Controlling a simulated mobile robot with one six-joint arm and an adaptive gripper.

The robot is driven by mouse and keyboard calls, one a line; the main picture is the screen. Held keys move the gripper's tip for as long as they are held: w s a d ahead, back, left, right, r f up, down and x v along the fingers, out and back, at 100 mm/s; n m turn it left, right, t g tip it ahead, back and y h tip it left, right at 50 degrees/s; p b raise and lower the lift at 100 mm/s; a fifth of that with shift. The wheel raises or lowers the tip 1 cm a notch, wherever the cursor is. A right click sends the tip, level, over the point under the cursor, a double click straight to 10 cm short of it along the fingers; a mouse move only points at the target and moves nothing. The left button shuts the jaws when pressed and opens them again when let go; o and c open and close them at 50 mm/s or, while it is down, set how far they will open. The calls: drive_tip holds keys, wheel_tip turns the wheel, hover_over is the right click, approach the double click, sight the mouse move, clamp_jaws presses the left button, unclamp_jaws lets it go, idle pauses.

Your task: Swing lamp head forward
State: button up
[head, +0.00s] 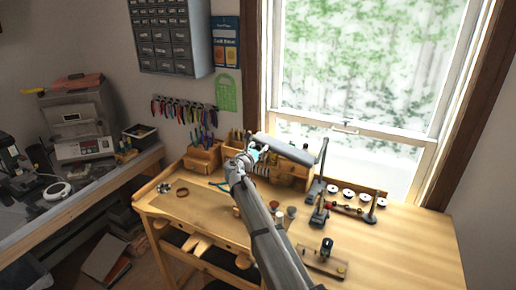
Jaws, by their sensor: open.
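The desk lamp has a long grey head (287,149) that points left from the top of a thin dark upright arm (321,165). Its dark foot stands on the wooden workbench (395,238), left of a row of spools. My gripper (254,154) is open at the left end of the lamp head, slightly below it in the picture. I cannot tell whether the fingers touch the head. My own arm crosses the bench from the lower right and hides part of the bench top.
A wooden tool box (202,158) stands at the bench's back left. White spools (349,193) stand at the back right. A small dark stand (325,257) is near the front, right of my arm. The bench's right front is clear. A window (365,65) is behind.

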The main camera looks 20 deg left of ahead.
clamp_jaws()
drive_tip(key=shift+s, duration=0.2)
idle(0.3)
